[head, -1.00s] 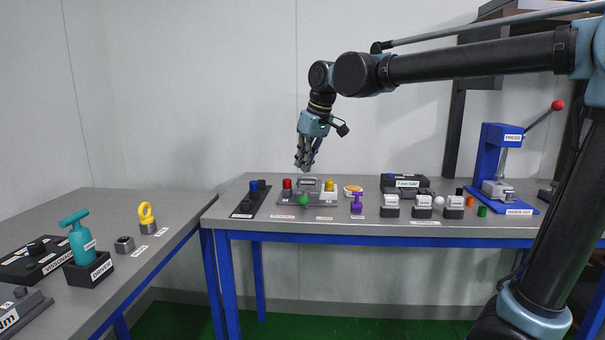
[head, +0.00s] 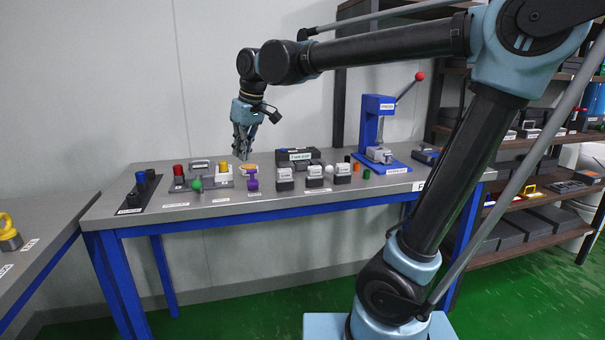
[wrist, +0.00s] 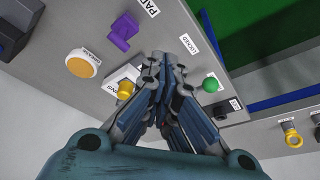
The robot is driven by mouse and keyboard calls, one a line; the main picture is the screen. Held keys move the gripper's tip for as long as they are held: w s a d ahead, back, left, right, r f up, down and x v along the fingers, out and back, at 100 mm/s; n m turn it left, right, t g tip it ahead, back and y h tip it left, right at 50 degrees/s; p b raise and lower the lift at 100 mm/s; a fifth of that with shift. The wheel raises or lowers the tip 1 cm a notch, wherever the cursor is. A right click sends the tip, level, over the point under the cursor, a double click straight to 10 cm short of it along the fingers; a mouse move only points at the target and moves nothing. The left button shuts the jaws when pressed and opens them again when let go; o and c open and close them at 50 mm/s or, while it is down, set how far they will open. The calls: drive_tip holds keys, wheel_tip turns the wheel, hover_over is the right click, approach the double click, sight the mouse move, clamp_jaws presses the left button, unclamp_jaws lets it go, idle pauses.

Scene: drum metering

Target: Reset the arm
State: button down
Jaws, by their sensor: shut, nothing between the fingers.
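My gripper (head: 242,150) hangs fingers down above the back table, in front of the wall. Its fingers are together and empty, with nothing held. In the wrist view the closed fingers (wrist: 169,95) fill the middle and point toward the tabletop, hiding part of it. My arm reaches in from the right, raised and bent. The green ball (wrist: 210,85) also shows right of the fingers in the wrist view. The fingers appear apart from everything on the table.
A purple piece (head: 252,181), grey-white blocks (head: 314,177) and a blue press (head: 376,128) stand along the table (head: 222,208). A side table (head: 36,243) with a yellow ring piece (head: 8,232) is at the left. Shelves (head: 535,146) stand at right. The air around the gripper is clear.

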drive_tip(key=s+d+f+m+h, duration=0.15)
drive_tip(key=d+f, duration=0.25)
drive_tip(key=d, duration=0.4)
drive_tip(key=d+f+m, duration=0.2)
drive_tip(key=d+f, duration=0.1)
drive_tip(key=d, duration=0.5)
drive_tip(key=d+f+m, duration=0.2)
drive_tip(key=d+f, duration=0.2)
drive_tip(key=d, duration=0.4)
drive_tip(key=s+d+f+m+h, duration=0.1)
drive_tip(key=s+d+f+m, duration=0.4)
drive_tip(key=s+d+f, duration=0.6)
wheel_tip(320, 180, down, 3)
drive_tip(key=d, duration=0.2)
drive_tip(key=shift+d, duration=0.4)
drive_tip(key=shift+h, duration=0.25)
